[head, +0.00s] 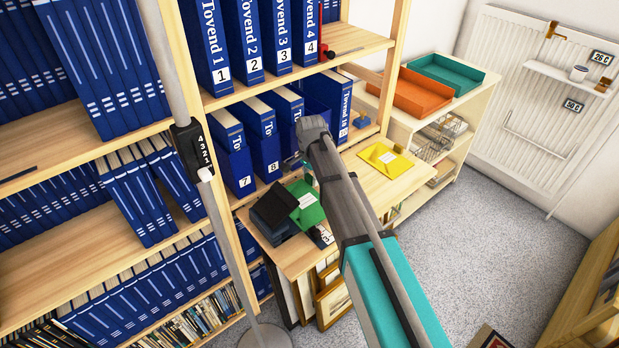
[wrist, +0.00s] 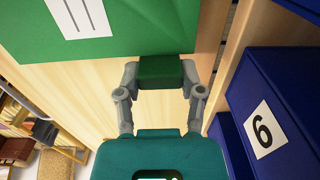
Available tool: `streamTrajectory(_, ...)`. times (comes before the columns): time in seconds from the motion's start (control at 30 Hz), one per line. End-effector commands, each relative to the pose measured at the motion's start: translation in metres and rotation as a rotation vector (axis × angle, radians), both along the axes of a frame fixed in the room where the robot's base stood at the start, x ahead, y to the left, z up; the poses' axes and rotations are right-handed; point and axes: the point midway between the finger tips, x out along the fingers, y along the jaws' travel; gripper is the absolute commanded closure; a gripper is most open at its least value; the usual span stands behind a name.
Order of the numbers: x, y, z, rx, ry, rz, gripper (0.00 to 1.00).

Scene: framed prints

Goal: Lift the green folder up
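The green folder (head: 312,214) with a white lined label lies at the small wooden desk, partly over dark items, in the head view. It fills the upper left of the wrist view (wrist: 140,42), with a darker green block (wrist: 160,70) at its near edge. My gripper (wrist: 160,76) has one finger on each side of this block, and both fingertips appear to press against it. In the head view my arm hides most of the fingers. I cannot tell whether the folder is clear of the surface below.
Blue numbered binders stand close by, including binder 6 (wrist: 262,128) on the right in the wrist view. Dark boxes (head: 271,206) lie left of the folder. A yellow folder (head: 385,159) lies to the right. An orange tray (head: 414,94) and a teal tray (head: 446,74) stand further back.

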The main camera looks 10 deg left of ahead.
Motion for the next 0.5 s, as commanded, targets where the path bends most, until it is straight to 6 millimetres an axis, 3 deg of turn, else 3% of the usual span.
streamTrajectory(0.03, 0.0000, 0.0001, 0.0000, 0.000, 0.000, 0.000, 0.42)
streamTrajectory(0.2, -0.0002, 0.0004, 0.0000, 0.000, 0.000, 0.000, 0.11)
streamTrajectory(0.5, -0.0005, 0.0011, 0.0000, 0.000, 0.000, 0.001, 0.10)
